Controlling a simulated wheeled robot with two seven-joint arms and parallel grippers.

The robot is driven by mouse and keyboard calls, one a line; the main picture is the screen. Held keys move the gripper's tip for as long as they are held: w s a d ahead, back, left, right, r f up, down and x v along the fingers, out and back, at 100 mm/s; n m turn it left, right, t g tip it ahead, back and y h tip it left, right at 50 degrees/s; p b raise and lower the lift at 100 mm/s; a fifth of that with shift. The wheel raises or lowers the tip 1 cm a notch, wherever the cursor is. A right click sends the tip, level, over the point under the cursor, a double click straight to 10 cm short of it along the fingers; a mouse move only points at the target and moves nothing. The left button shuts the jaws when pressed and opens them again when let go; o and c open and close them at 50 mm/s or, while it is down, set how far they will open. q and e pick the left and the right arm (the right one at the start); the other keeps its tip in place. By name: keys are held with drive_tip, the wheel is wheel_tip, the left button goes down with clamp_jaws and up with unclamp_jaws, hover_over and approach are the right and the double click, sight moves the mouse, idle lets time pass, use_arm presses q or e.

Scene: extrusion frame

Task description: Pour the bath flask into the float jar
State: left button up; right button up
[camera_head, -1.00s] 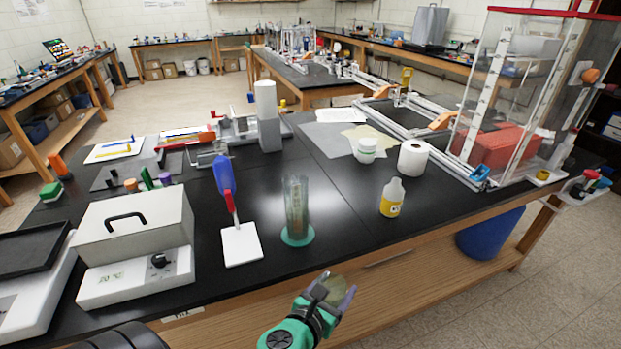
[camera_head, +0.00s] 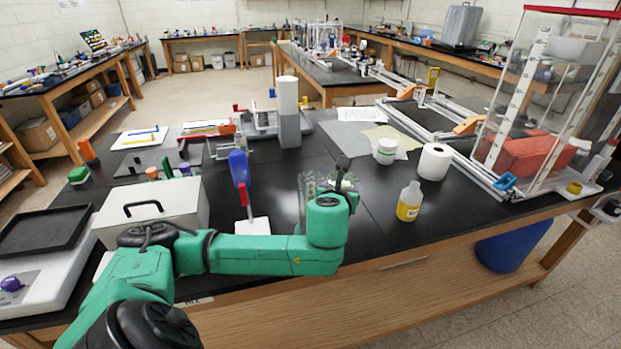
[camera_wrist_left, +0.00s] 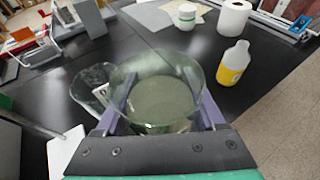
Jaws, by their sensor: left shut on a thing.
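My left gripper (camera_head: 343,170) is shut on the bath flask (camera_wrist_left: 158,92), a clear round vessel with murky grey-green contents, in the left wrist view. In the head view the flask (camera_head: 343,183) is partly hidden by my green wrist. The float jar (camera_head: 306,188) is a tall clear cylinder standing on the black bench, just left of the flask; my arm hides its lower part. In the left wrist view the jar (camera_wrist_left: 90,82) shows left of the flask, partly overlapped by it. I cannot tell whether they touch. My right gripper is not in view.
A yellow-labelled bottle (camera_head: 409,201) stands right of the flask. A white tub (camera_head: 386,151) and a paper roll (camera_head: 434,161) stand behind it. A blue-handled tool (camera_head: 239,175) is left of the jar, and a grey box (camera_head: 150,207) is farther left.

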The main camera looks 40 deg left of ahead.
use_arm(q)
drive_tip(key=shift+r, duration=0.15)
drive_tip(key=a+r+n+g+h+b, duration=0.1)
drive_tip(key=a+r+n+h+b, duration=0.2)
drive_tip(key=a+r+n+h, duration=0.1)
drive_tip(key=shift+w+r+n+h, duration=0.15)
drive_tip(key=shift+r+n+h, duration=0.25)
drive_tip(key=shift+r+h, duration=0.55)
idle(0.7)
drive_tip(key=shift+d+r+n+h, duration=0.15)
drive_tip(key=shift+n+h, duration=0.25)
drive_tip(key=shift+h, duration=0.35)
idle(1.1)
